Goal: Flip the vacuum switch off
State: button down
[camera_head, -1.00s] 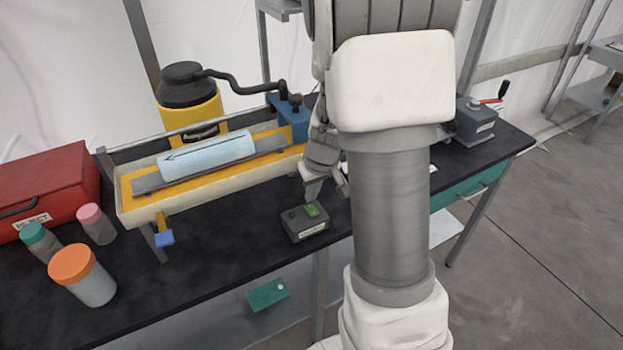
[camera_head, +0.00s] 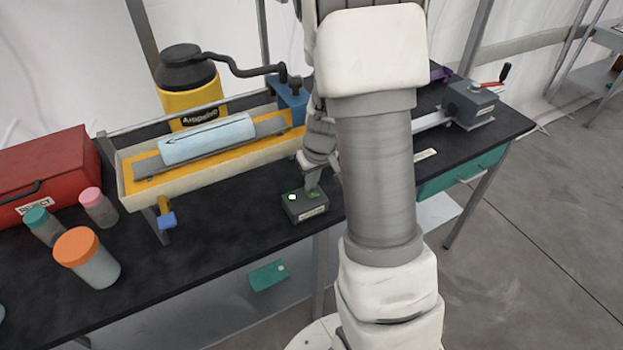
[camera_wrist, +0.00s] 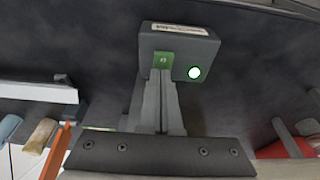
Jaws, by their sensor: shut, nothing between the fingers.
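A small dark grey switch box (camera_head: 305,210) stands near the front edge of the black bench; its label is too small to read. I take it to be the vacuum switch. In the wrist view the box (camera_wrist: 185,42) shows a green rocker (camera_wrist: 163,59) and a glowing whitish-green lamp (camera_wrist: 194,72). The lamp also glows in the head view (camera_head: 291,197). My gripper (camera_head: 312,188) is shut and empty, pointing down at the rocker. In the wrist view its fingertips (camera_wrist: 164,76) overlap the rocker's edge; I cannot tell how firmly they touch. They partly hide the rocker.
A yellow tray (camera_head: 240,157) with a pale blue roll stands behind, beside a yellow canister (camera_head: 185,100) with a black hose. A red REJECT box (camera_head: 45,170) and several capped jars are at left. A grey device with a red lever (camera_head: 472,105) is at right.

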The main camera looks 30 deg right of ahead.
aim_at(314, 194)
jog(key=shift+s, duration=0.15)
jog(key=shift+s+b, duration=0.4)
jog(key=shift+s, duration=0.25)
jog(key=shift+r, duration=0.15)
jog(key=shift+r+p, duration=0.25)
jog(key=shift+p, duration=0.1)
jog(key=p+v, duration=0.1)
jog(key=w+p+v, duration=0.1)
jog(key=p+v, duration=0.1)
jog(key=shift+s+r, duration=0.1)
jog(key=shift+r, duration=0.35)
jog(key=s+v, duration=0.1)
jog(key=v, duration=0.8)
jog(key=shift+w+r, duration=0.1)
jog(key=shift+r, duration=0.05)
